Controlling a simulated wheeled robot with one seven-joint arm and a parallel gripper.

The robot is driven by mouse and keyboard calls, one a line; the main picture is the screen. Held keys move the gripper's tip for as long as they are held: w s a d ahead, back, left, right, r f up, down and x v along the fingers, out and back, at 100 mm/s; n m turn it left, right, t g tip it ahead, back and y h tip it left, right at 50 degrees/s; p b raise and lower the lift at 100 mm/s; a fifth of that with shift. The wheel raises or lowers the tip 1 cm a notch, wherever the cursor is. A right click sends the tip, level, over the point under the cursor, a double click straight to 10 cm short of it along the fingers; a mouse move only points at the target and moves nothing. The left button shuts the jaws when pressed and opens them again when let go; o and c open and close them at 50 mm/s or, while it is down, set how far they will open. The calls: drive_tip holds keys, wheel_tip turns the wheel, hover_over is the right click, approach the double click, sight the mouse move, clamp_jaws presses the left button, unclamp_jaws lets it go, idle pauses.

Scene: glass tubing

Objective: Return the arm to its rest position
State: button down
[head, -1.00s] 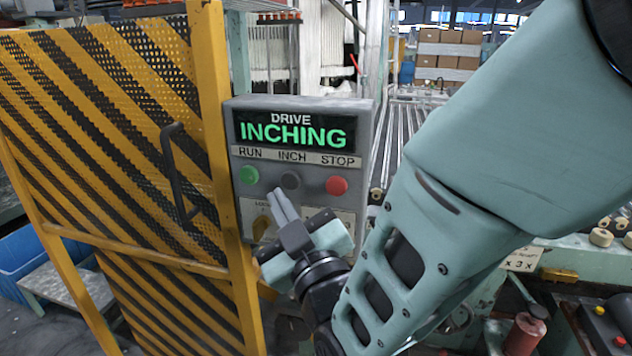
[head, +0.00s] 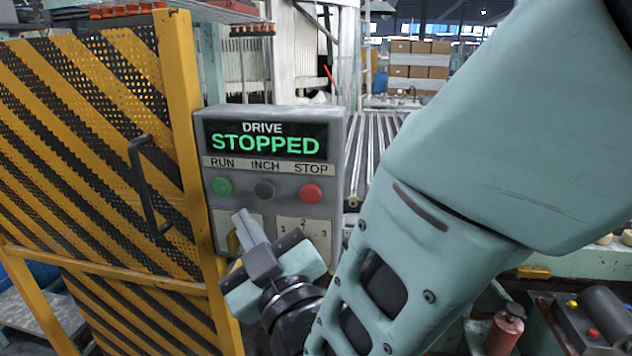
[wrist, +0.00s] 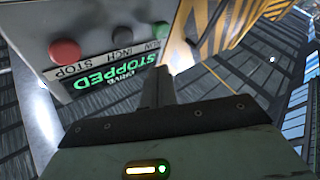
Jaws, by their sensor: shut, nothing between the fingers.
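My gripper (head: 243,226) is shut and empty in the head view, just in front of the lower part of the grey drive control box (head: 335,170). Its closed fingers (wrist: 158,88) also show in the wrist view. My gripper hides part of the lower panel.
A yellow and black striped guard door (head: 90,130) with a dark handle (head: 148,187) stands left of the box. A roller conveyor (head: 372,150) and stacked cartons (head: 420,60) lie behind. A red cylinder (head: 504,332) and a small button box (head: 592,318) are at lower right.

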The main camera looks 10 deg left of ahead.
drive_tip(key=d+f+m+g+h, duration=0.3)
drive_tip(key=d+f+g+h, duration=0.2)
drive_tip(key=d+f+g, duration=0.25)
drive_tip(key=s+d+f+m+g+h, duration=0.1)
drive_tip(key=s+d+g+h, duration=0.3)
drive_tip(key=s+d, duration=0.3)
drive_tip(key=s+d+f+m+g+h, duration=0.1)
drive_tip(key=s+d+g+h, duration=0.2)
drive_tip(key=s+d+g, duration=0.2)
drive_tip(key=s+d, duration=0.3)
drive_tip(key=d, duration=0.4)
drive_tip(key=shift+d+f+m+h, duration=0.2)
drive_tip(key=shift+d+m+h, duration=0.1)
drive_tip(key=shift+d+h, duration=0.1)
